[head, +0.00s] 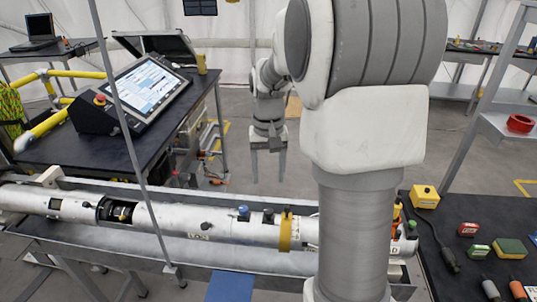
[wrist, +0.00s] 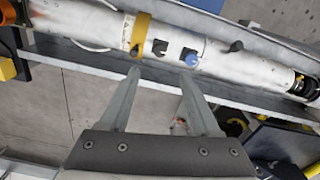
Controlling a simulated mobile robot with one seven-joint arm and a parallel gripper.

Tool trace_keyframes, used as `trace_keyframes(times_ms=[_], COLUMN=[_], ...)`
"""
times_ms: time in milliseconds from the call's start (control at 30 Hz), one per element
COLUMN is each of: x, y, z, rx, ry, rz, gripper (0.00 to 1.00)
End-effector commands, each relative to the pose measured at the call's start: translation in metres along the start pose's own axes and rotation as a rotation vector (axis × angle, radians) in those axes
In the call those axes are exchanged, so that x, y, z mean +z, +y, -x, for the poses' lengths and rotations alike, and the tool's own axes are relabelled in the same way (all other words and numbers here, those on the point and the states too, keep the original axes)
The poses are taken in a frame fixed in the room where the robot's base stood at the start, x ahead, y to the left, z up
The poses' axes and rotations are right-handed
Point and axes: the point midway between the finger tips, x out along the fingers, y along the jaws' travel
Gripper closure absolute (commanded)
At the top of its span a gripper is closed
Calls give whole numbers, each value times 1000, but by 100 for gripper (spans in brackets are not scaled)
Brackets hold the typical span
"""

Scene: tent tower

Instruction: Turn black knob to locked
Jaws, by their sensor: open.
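A long white tube (head: 170,218) lies across the head view in a grey trough. Near its yellow band (head: 285,230) are a black knob (head: 268,215), a blue knob (head: 243,212) and another black knob (head: 205,226). In the wrist view, the black knob (wrist: 160,47) sits between the yellow band (wrist: 140,35) and the blue knob (wrist: 188,57); the other black knob (wrist: 235,46) is farther right. I cannot tell either knob's setting. My gripper (head: 268,177) hangs beyond the tube, fingers apart and empty. In the wrist view, its fingertips (wrist: 160,73) are apart from the tube.
A dark table (head: 90,155) with a tilted screen (head: 147,88) stands at left. A dark bench (head: 480,240) with small boxes and tools is at right. A thin grey pole (head: 130,140) crosses before the tube. My arm hides part of the tube's right end.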

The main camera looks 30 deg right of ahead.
Motion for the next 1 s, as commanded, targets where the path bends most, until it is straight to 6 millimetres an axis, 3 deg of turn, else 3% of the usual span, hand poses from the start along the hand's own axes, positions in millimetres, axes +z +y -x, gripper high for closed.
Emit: trace_keyframes(times_ms=[100, 300, 1000], x=[-1, 0, 3], y=[0, 0, -2], z=[26, 51, 60], rx=[0, 0, 0], ry=[4, 1, 8], rz=[0, 0, 7], gripper=[37, 37, 37])
